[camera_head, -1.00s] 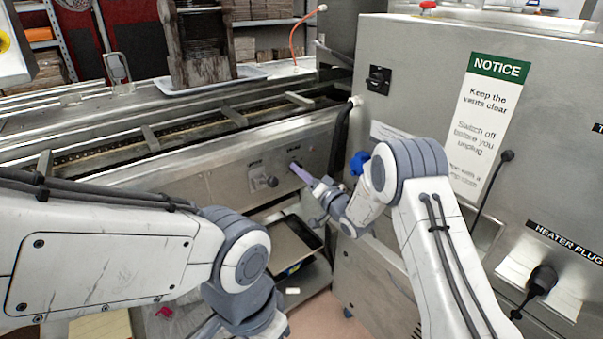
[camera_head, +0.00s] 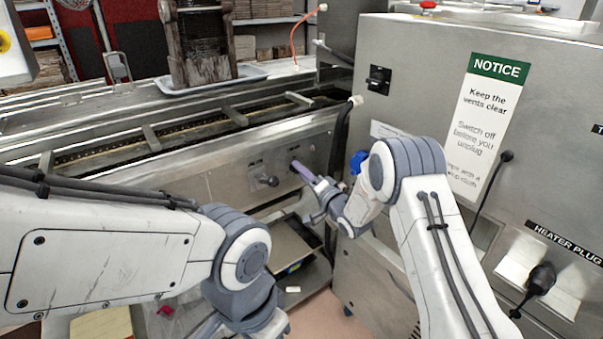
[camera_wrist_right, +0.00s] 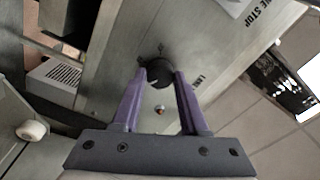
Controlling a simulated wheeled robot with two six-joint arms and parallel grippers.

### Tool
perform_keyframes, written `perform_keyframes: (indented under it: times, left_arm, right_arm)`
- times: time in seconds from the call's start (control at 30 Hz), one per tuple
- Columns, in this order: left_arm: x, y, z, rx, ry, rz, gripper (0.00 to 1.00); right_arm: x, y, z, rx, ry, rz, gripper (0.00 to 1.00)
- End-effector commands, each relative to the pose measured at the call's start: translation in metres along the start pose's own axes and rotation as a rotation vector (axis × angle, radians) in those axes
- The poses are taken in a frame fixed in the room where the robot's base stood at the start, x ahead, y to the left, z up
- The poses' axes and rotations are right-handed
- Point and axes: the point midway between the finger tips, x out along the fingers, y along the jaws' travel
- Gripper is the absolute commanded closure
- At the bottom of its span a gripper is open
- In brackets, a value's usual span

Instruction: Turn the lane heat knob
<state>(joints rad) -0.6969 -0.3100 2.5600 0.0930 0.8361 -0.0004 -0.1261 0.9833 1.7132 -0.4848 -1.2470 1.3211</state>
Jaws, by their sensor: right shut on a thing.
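The lane heat knob (camera_wrist_right: 158,74) is a round black knob on the grey metal panel, with a partly covered label starting "LAN" beside it in the right wrist view. The purple fingers of my right gripper (camera_wrist_right: 160,78) stand on both sides of it and are shut on it. In the head view my right gripper (camera_head: 298,168) reaches the front panel (camera_head: 215,190) of the line, and its fingers hide this knob. A second dark knob (camera_head: 268,181) sits to its left, apart from the gripper. My left arm comes in from the left; its fingers are out of the picture.
A steel cabinet (camera_head: 420,70) with a notice sign (camera_head: 487,120) stands close on the right. A black switch (camera_head: 378,80) and a heater plug (camera_head: 541,278) are on it. A dark tray (camera_head: 292,245) lies below the panel. A small red light (camera_wrist_right: 160,109) is near the knob.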

Motion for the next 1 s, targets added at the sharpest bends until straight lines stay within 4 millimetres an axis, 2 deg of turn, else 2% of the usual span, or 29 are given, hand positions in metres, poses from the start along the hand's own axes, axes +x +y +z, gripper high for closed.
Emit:
perform_keyframes:
  times: [0.1,0.13,0.2,0.5,0.63,0.77,1.0]
  left_arm:
    - [0.0,0.0,0.0,0.0,0.0,0.0,0.5]
    - [0.0,0.0,0.0,0.0,0.0,0.0,0.5]
    - [0.0,0.0,0.0,0.0,0.0,0.0,0.5]
    - [0.0,0.0,0.0,0.0,0.0,0.0,0.5]
    - [0.001,0.0,0.0,0.0,0.0,0.0,0.5]
    - [0.003,0.0,0.0,0.0,0.0,0.0,0.5]
    - [0.008,-0.001,0.0,0.0,0.0,0.0,0.5]
  right_arm:
    - [-0.002,0.004,0.004,0.002,-0.01,0.008,1.0]
    - [-0.002,0.004,0.005,0.002,-0.01,0.008,0.53]
    - [-0.002,0.004,0.004,0.002,-0.009,0.008,0.27]
    - [-0.001,0.001,0.002,-0.001,-0.005,0.003,0.27]
    - [-0.008,0.001,0.002,-0.001,-0.003,0.002,0.27]
    - [-0.028,0.002,0.002,0.001,-0.004,0.005,0.27]
    - [-0.077,0.002,0.002,0.0,-0.003,0.005,0.27]
